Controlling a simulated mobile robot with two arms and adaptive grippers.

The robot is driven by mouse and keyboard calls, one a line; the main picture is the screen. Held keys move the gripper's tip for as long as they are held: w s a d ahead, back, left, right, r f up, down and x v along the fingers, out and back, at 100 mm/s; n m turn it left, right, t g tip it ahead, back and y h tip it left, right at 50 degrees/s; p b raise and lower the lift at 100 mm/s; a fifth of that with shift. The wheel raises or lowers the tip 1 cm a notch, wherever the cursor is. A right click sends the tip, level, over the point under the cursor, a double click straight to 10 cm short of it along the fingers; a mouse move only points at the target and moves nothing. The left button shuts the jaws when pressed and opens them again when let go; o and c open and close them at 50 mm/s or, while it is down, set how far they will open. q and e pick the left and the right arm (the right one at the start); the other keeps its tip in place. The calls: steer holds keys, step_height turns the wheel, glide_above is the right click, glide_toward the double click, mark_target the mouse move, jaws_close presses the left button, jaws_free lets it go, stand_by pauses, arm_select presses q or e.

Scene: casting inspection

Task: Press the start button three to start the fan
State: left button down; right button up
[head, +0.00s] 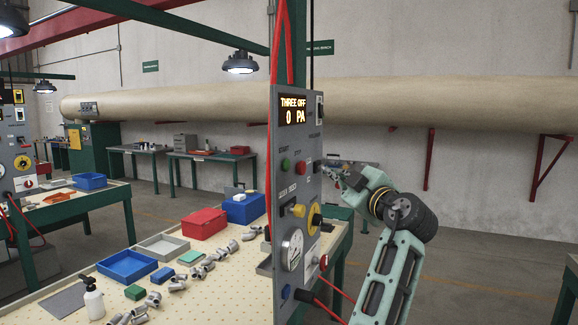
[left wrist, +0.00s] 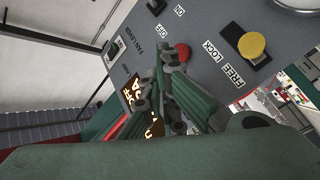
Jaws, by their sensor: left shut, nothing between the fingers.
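The fan control panel (head: 275,215) stands upright at the table's end. Its lit display (head: 294,110) reads THREE OFF and 0 PA. The green start button (head: 285,164) is on its face, left of the red stop button (head: 300,168). My left gripper (head: 323,170) is shut and empty, right of the red button. In the left wrist view, my shut fingers (left wrist: 168,58) are close in front of the panel beside a red button (left wrist: 182,52). I cannot tell whether they touch it. The green button does not show there and may be hidden by the fingers.
The panel also carries a yellow knob (head: 313,218), a gauge (head: 292,250) and switches. A red cable (head: 281,45) runs up from it. The perforated table (head: 80,270) holds bins and several metal castings. Open floor (head: 470,265) lies to the right.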

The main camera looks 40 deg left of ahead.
mark_target(286, 165)
arm_select(q)
steer(key=s+a+p, duration=0.1)
steer(key=s+a, duration=0.1)
steer(key=a, duration=0.6)
steer(key=shift+a, duration=0.1)
stand_by(1.2)
steer(key=shift+a, duration=0.1)
steer(key=shift+s+a, duration=0.1)
steer(key=shift+a, duration=0.25)
